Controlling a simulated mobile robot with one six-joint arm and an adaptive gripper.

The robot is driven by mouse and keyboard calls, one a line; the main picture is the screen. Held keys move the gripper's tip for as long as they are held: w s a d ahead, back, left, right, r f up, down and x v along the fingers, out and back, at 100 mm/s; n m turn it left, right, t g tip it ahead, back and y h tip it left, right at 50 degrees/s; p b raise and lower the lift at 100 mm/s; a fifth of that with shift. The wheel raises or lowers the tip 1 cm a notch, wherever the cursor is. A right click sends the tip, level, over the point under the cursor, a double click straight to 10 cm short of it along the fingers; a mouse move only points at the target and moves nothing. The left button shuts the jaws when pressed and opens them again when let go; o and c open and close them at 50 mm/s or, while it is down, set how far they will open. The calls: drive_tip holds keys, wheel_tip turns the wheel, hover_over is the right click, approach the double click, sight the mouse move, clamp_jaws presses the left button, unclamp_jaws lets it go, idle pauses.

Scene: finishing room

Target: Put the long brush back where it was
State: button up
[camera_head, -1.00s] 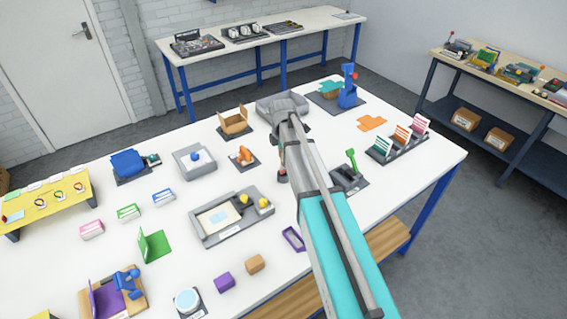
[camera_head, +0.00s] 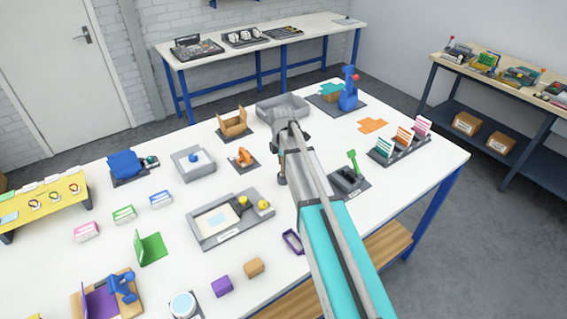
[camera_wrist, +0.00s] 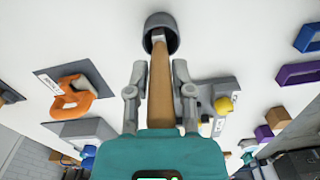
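The long brush shows in the wrist view as a brown wooden handle (camera_wrist: 161,85) running between my fingers. Its far end meets a dark grey rounded cup-like piece (camera_wrist: 160,22); I cannot tell whether this is a holder or part of the brush. My gripper (camera_wrist: 159,70) has a finger on each side of the handle, with narrow gaps visible, so it looks open around it. In the head view my gripper (camera_head: 290,128) is over the middle of the white table (camera_head: 330,215), and my arm hides most of the brush.
An orange tool (camera_head: 244,156) on a dark pad lies left of the gripper. A grey tray (camera_head: 230,222) with yellow-knobbed items is nearer. A grey bin (camera_head: 268,108) stands behind, and a holder with a green-handled tool (camera_head: 350,178) is at the right.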

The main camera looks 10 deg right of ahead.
drive_tip(key=shift+o, duration=1.4)
drive_tip(key=shift+r, duration=0.2)
wheel_tip(320, 180, up, 12)
drive_tip(key=p, duration=1.2)
drive_tip(key=shift+s, duration=0.1)
